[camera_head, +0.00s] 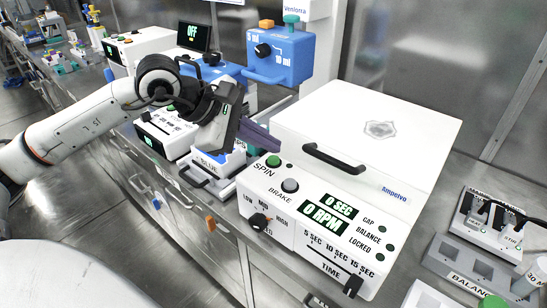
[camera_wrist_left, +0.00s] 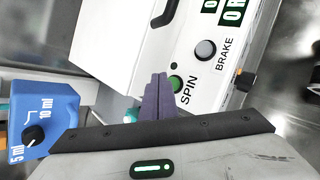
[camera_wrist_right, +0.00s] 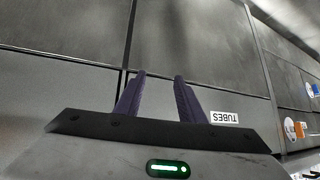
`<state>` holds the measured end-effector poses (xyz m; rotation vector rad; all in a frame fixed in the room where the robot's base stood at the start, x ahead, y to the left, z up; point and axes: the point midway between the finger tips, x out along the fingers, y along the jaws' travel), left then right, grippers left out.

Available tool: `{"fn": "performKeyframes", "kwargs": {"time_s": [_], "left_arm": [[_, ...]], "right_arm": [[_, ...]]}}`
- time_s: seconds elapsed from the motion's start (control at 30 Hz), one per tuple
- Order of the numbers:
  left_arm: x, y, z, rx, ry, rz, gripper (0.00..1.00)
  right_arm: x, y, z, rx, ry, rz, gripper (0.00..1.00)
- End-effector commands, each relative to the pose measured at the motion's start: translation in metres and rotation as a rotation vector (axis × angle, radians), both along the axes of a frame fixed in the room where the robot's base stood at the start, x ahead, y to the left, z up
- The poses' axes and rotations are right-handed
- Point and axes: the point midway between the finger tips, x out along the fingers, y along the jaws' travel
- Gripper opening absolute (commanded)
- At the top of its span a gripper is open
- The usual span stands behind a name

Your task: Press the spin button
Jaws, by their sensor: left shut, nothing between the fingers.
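The white centrifuge (camera_head: 395,120) has a closed lid with a black handle and a sloped front panel. The green spin button (camera_head: 273,161) sits at the panel's upper left, above the grey brake button (camera_head: 290,185). The displays read 0 SEC and 0 RPM. My left gripper (camera_head: 262,143) is shut and empty, its dark purple fingertips just beside the spin button. In the left wrist view the fingertips stand close to the green spin button (camera_wrist_left: 175,84), partly in front of it; contact cannot be told. My right gripper (camera_wrist_right: 158,78) is open and empty, facing grey cabinet fronts.
A blue dispenser (camera_head: 280,57) stands behind my left gripper. A white device labelled BLUE (camera_head: 222,172) lies under my left wrist. Grey racks (camera_head: 470,255) stand right of the centrifuge. A black slider (camera_head: 353,285) and a knob (camera_head: 258,222) project from its front.

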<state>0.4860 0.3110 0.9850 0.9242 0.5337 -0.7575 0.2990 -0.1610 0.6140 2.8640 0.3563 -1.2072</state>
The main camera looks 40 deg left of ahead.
Motion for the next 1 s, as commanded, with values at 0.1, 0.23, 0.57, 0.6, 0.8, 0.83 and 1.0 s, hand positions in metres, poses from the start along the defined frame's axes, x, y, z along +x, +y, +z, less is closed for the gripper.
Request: {"fn": "performKeyframes", "kwargs": {"time_s": [0.1,0.23,0.57,0.6,0.8,0.83,1.0], "left_arm": [[0.000,0.000,-0.003,0.000,0.000,0.000,0.00],[0.000,0.000,-0.007,0.000,-0.001,0.001,0.00],[0.000,0.000,-0.008,0.001,0.000,0.001,0.00],[0.000,0.000,-0.008,0.000,0.000,0.000,0.00],[0.000,0.000,-0.009,0.000,0.000,0.000,0.00],[0.000,0.000,-0.009,0.000,0.000,0.000,0.00],[0.000,0.000,-0.011,0.000,0.000,0.000,0.00]], "right_arm": [[0.000,0.000,-0.004,0.001,0.000,0.001,0.36],[0.000,0.001,-0.011,0.001,0.000,0.001,0.36],[0.000,0.001,-0.013,0.001,0.000,0.001,0.36],[0.000,0.000,-0.013,0.001,-0.001,0.001,0.36],[0.001,0.000,-0.014,0.000,-0.001,0.000,0.36],[0.001,0.000,-0.014,0.000,-0.001,0.000,0.36],[0.001,0.000,-0.016,0.000,-0.002,0.000,0.36]]}}
